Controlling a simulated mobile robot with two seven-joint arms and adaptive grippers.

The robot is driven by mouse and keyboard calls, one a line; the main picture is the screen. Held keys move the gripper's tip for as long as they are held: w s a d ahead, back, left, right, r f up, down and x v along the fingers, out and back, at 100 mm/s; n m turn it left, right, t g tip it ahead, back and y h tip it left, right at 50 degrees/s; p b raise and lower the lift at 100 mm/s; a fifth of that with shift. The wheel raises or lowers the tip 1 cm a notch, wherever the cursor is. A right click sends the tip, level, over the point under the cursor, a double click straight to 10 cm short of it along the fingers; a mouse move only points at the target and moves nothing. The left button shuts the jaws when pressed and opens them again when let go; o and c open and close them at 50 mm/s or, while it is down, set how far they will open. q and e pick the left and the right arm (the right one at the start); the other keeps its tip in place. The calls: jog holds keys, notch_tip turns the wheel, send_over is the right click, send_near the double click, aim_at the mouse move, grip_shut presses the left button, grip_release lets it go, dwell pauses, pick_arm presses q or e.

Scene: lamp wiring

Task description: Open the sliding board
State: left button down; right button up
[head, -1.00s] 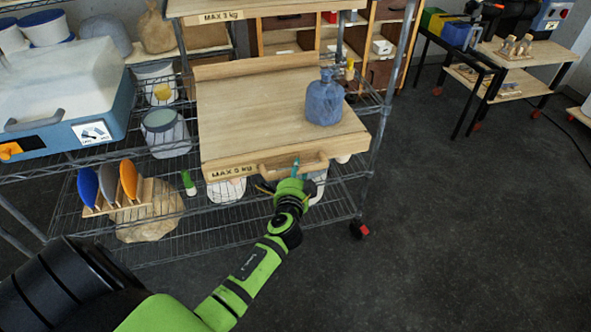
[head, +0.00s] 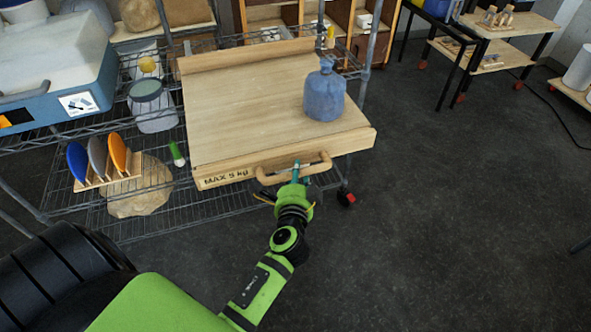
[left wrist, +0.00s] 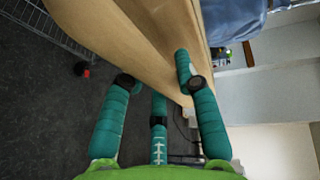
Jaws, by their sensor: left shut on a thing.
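The sliding board (head: 235,110) is a pale wooden tray on the wire rack, with a "MAX 5 kg" label on its front edge. It sticks out of the rack's front. A curved wooden handle (head: 322,164) is fixed to that edge. My left gripper (head: 296,170) is at the handle, its teal fingers shut around the bar. In the left wrist view, the teal fingers (left wrist: 160,105) sit against the wooden front (left wrist: 120,28); the grasped part of the handle is mostly hidden. My right gripper is not in view.
Open dark floor (head: 450,220) lies right and in front.

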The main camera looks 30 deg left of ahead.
pick_arm(q)
jog(key=c, duration=0.9)
grip_release()
jog(key=v, duration=0.7)
jog(key=shift+s, duration=0.25)
jog(key=shift+d, duration=0.15)
jog(key=s+d+f+n+g+h, duration=0.15)
jog(key=s+f, duration=0.25)
jog(key=f, duration=0.6)
jog(key=s+d+f+g+h, duration=0.3)
jog(key=f, duration=0.8)
jog(key=s+d+f+n+g+h, duration=0.15)
jog(key=s+f, duration=0.25)
jog(key=f, duration=0.6)
jog(key=s+a+f+n+g, duration=0.1)
jog(key=s+f, duration=0.3)
jog(key=s, duration=0.4)
jog(key=s+a+f+n+g, duration=0.2)
jog(key=s+f, duration=0.3)
jog(key=s, duration=0.3)
jog(key=s+a+f+n+g+h, duration=0.1)
jog(key=s+a+f+n+g, duration=0.1)
jog(key=s, duration=0.6)
notch_tip(320, 180, down, 3)
jog(key=shift+s+n+g, duration=0.4)
jog(key=shift+n+g, duration=0.3)
jog(key=shift+g, duration=0.3)
